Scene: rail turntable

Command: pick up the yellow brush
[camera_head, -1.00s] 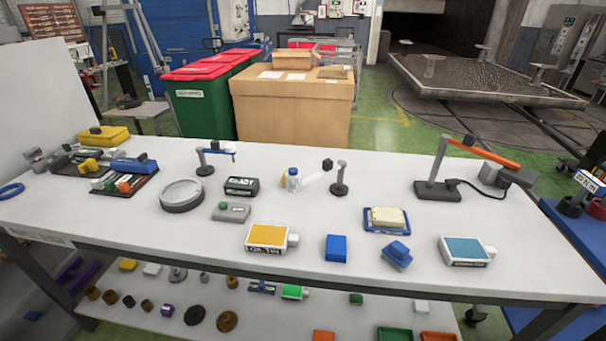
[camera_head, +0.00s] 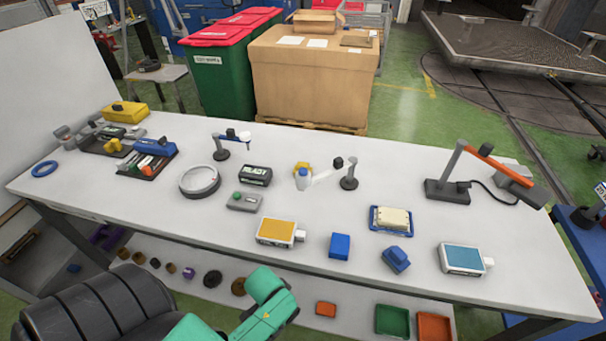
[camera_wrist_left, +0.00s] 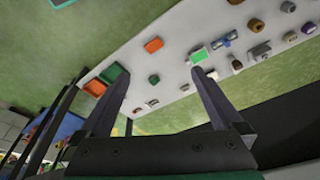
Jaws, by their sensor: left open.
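No thing in view is clearly a yellow brush. Another small yellow thing (camera_head: 116,146) lies among the tools at the left end. Both are too small to tell their kind. My left gripper (camera_wrist_left: 160,76) is open and empty in the left wrist view, with the lower shelf beyond its fingers. In the head view only my green and black left arm shows, at the bottom left. My right gripper is not in view.
The white table (camera_head: 330,215) holds a round dish (camera_head: 200,181), a yellow box (camera_head: 276,232), a blue box (camera_head: 339,246), a sponge tray (camera_head: 391,220) and an orange-armed stand (camera_head: 447,188). A lower shelf (camera_wrist_left: 178,58) carries small parts and bins.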

